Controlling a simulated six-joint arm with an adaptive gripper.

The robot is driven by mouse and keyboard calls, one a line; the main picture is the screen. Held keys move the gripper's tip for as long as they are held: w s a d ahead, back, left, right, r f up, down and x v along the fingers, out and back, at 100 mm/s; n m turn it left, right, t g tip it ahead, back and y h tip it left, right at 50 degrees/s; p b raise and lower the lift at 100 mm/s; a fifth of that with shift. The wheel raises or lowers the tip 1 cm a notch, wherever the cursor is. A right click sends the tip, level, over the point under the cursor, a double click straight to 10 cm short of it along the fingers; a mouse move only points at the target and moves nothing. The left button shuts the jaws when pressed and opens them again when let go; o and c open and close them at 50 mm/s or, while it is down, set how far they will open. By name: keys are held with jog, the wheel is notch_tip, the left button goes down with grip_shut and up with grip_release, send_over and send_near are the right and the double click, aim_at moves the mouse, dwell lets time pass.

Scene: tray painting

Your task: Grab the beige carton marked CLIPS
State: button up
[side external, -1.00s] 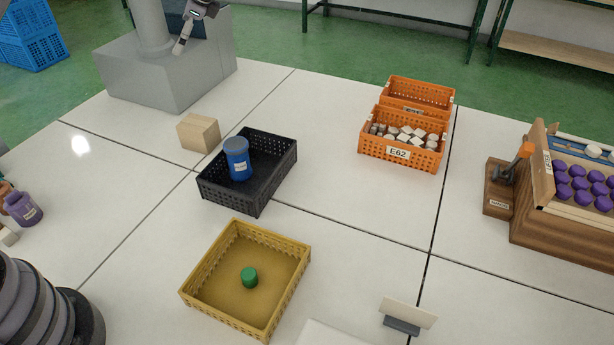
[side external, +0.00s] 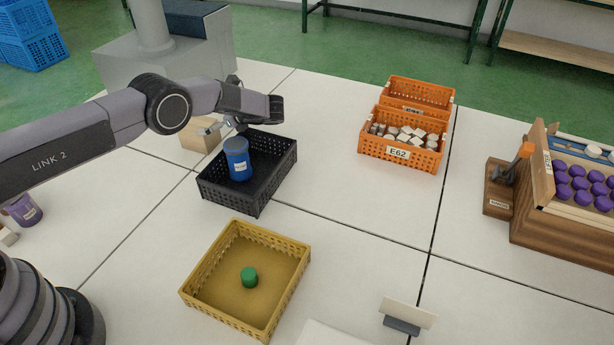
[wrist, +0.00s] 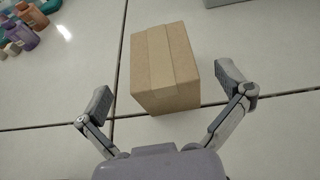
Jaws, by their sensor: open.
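A beige carton (wrist: 164,66) stands on the white table, centred ahead of my gripper in the wrist view. Its taped top and one plain side show there; I see no lettering on it. In the side external view the carton (side external: 196,138) is partly hidden behind my wrist. My gripper (wrist: 165,88) is open and empty, one finger to the left and one to the right of the carton's near end. The fingers look apart from the carton. In the side external view my gripper (side external: 212,128) is close to the carton, near the black crate.
A black crate (side external: 250,192) holding a blue jar (side external: 237,158) stands just right of the carton. A yellow crate (side external: 215,305) with a green piece is nearer. Orange crates (side external: 373,150) and a wooden rack (side external: 560,235) stand further right.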

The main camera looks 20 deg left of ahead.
aim_at(198, 123)
jog(key=x, duration=0.3)
jog(key=shift+a+f, duration=0.2)
jog(key=shift+a, duration=0.15)
jog(key=c, duration=1.1)
jog(key=shift+r, duration=0.1)
jog(key=shift+c, duration=0.5)
jog(key=shift+r, duration=0.1)
